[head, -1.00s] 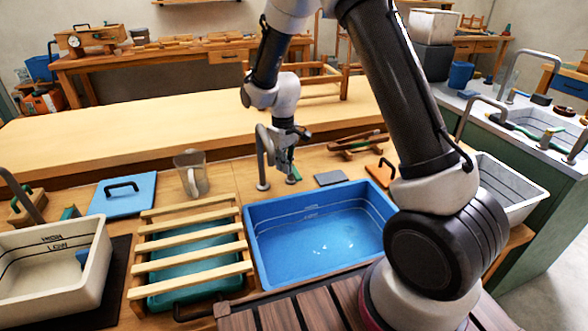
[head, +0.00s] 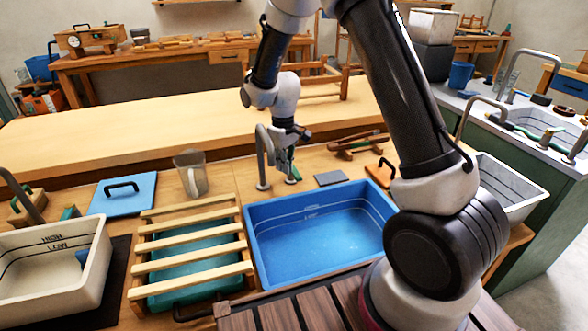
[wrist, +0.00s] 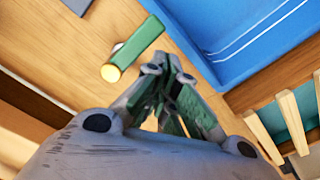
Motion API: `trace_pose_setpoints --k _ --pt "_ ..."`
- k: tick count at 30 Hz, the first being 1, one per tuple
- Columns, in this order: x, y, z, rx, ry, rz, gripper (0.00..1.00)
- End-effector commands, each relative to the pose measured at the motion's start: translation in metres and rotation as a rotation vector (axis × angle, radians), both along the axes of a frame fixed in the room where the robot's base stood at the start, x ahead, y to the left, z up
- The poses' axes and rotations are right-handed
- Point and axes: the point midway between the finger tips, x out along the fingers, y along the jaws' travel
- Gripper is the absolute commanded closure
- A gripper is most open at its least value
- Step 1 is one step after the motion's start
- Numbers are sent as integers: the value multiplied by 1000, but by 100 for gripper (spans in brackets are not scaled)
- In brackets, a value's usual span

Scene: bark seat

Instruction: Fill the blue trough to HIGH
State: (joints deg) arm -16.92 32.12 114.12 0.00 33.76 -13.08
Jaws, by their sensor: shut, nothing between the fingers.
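The blue trough (head: 345,200) stands at the front middle of the bench, and its corner shows in the wrist view (wrist: 215,50). Marking lines and small lettering run along its inner walls. Water (head: 315,250) covers its floor, with a calm surface; I cannot read its exact level against the lines. A grey tap (head: 262,160) rises behind the trough's left back corner. Its green handle (wrist: 137,50) with a brass end lies beside my fingertips in the wrist view, apart from them. My gripper (head: 284,168) is shut and empty, pointing down near the tap.
A slatted wooden rack (head: 190,240) over a teal basin stands left of the trough. A white trough (head: 90,270) marked HIGH and LOW is at far left.

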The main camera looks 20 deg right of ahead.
Motion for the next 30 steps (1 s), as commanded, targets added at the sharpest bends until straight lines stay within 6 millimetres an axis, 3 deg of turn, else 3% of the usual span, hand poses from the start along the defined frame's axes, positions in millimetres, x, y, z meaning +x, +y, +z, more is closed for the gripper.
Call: trace_pose_setpoints --k 8,21,30 --pt "0 0 -5 -1 2 0 100" --pt "0 0 -33 0 1 0 100" --pt "0 0 -34 0 0 0 100"
